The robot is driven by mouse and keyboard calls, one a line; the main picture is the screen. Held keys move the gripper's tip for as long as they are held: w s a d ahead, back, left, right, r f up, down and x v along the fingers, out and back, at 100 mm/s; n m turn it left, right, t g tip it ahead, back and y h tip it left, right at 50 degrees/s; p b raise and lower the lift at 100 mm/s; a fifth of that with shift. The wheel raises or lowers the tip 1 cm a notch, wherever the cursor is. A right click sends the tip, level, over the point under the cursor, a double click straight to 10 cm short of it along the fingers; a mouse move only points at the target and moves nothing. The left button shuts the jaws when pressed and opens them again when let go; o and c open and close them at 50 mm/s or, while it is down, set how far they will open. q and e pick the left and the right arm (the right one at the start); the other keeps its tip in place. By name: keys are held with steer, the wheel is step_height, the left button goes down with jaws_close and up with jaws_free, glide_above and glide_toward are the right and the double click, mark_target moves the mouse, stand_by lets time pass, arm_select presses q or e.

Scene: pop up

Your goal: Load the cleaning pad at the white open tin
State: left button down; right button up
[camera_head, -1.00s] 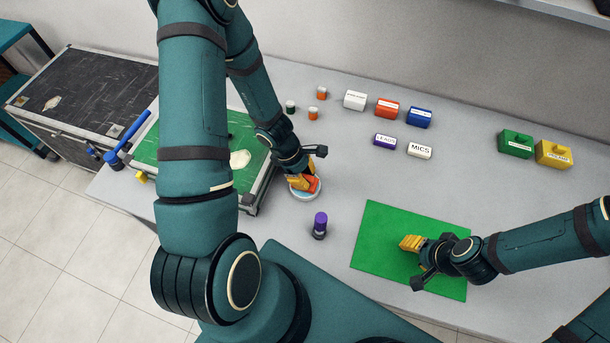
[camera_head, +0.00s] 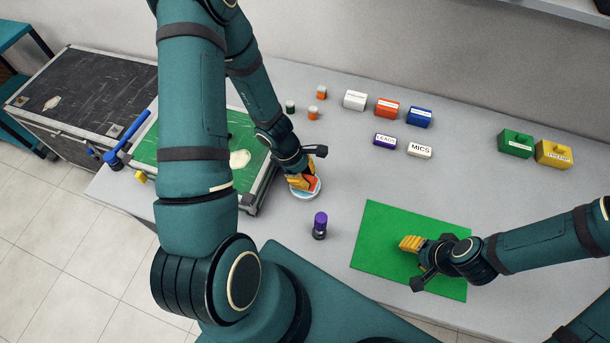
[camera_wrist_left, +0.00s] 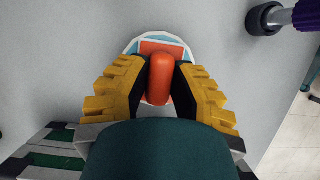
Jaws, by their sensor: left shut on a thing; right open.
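The white open tin (camera_head: 307,191) stands on the grey table, right of the green-topped case. It also shows in the left wrist view (camera_wrist_left: 130,47), with a pale blue inside. My left gripper (camera_head: 303,184) is right over the tin. In the left wrist view it (camera_wrist_left: 159,80) is shut on the orange handle of the cleaning pad (camera_wrist_left: 160,78). The pad's flat orange part lies within the tin's outline; whether it rests on the bottom is hard to tell. My right gripper (camera_head: 411,262) is open and empty over the green mat (camera_head: 385,222).
A purple-capped bottle (camera_head: 320,226) stands close to the tin, towards the front. The green-topped case (camera_head: 262,190) is at the left. Labelled boxes, among them a white one (camera_head: 355,100), a red one (camera_head: 387,108) and a green one (camera_head: 516,144), stand towards the back. The table's middle is clear.

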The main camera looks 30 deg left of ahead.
mark_target(311, 178)
arm_select(q)
steer(key=shift+r, duration=0.15)
arm_select(e)
steer(key=shift+s+r, duration=0.15)
steer(key=shift+s, duration=0.05)
arm_select(q)
step_height(311, 178, up, 4)
steer(key=p, duration=0.4)
steer(key=shift+r, duration=0.15)
arm_select(e)
steer(key=r, duration=0.2)
steer(key=w+r, duration=0.1)
steer(key=r, duration=0.1)
steer(key=shift+d, duration=0.1)
arm_select(q)
steer(key=shift+r+p, duration=1.15)
steer(key=shift+r, duration=0.1)
arm_select(e)
step_height(311, 178, up, 2)
steer(key=shift+r, duration=0.15)
arm_select(q)
steer(key=shift+f, duration=0.1)
